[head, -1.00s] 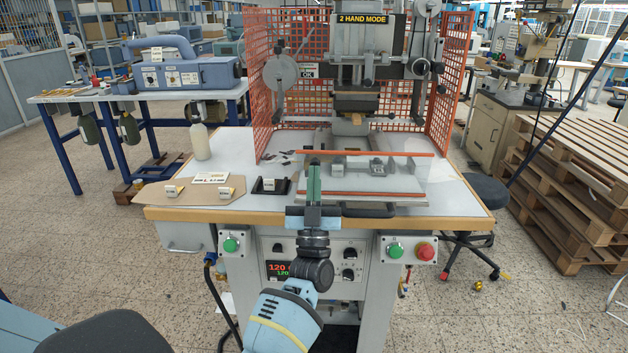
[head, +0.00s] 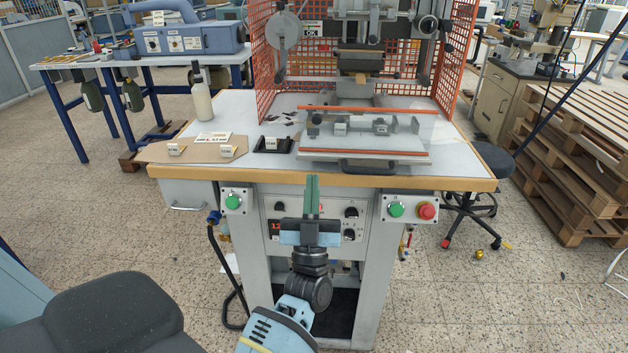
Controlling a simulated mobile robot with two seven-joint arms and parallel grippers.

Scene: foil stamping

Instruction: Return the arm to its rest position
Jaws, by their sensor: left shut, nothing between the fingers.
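My left gripper (head: 312,183) is in the head view with its greenish fingers pointing up and together, nothing between them. It shows in front of the foil stamping machine's control panel (head: 347,226), below the front edge of the worktable (head: 375,182). The gripper covers part of the red display on the panel. The wrist and blue forearm run down to the bottom edge of the picture. My right gripper is not in view.
A clear guard (head: 420,135) with orange edges stands on the worktable. A brown board (head: 200,154) with small blocks and a black tray (head: 272,149) lie left of it. Green and red buttons flank the panel. A dark chair (head: 115,315) stands at lower left, pallets (head: 575,160) at right.

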